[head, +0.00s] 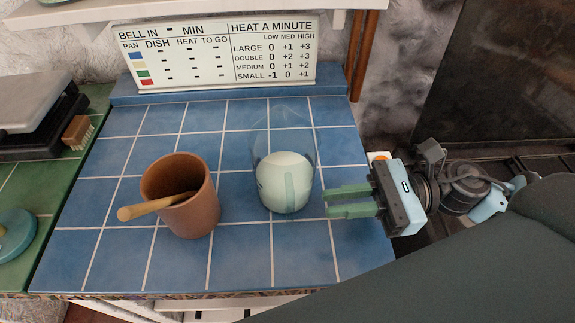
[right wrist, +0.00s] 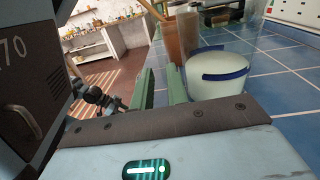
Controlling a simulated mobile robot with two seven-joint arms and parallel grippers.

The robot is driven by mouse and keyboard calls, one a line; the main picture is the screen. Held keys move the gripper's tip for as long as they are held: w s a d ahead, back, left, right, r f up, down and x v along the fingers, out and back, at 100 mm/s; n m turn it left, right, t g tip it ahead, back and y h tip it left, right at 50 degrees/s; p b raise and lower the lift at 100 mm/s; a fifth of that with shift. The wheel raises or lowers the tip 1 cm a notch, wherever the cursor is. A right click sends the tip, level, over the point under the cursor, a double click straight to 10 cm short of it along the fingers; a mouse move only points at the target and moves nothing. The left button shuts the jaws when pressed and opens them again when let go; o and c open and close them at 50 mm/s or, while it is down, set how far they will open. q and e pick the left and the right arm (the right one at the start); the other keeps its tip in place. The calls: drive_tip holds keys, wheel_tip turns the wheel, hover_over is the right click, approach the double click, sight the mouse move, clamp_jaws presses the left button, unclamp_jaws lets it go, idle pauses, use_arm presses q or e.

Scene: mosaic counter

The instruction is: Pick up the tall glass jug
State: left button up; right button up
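The tall glass jug (head: 285,183) stands upright on the blue tiled counter, clear at the top with white contents in its lower part. In the right wrist view the jug (right wrist: 217,80) is at the right, beside the fingers and not between them. My right gripper (head: 327,202) is just right of the jug in the head view, its green fingers pointing left at it. The fingers are apart with nothing between them, as the right wrist view also shows (right wrist: 161,78). I cannot tell whether a fingertip touches the glass. My left gripper is out of view.
A brown clay pot (head: 190,208) with a wooden handle (head: 150,207) leaning out stands left of the jug. A white chart board (head: 220,54) stands at the back. The counter (head: 240,260) is bare in front.

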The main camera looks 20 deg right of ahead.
sight(290, 224)
drive_tip(key=shift+a+r, duration=0.15)
drive_tip(key=shift+a, duration=0.4)
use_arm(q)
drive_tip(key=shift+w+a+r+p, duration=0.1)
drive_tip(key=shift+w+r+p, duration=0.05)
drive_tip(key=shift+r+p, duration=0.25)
use_arm(e)
drive_tip(key=shift+x, duration=0.85)
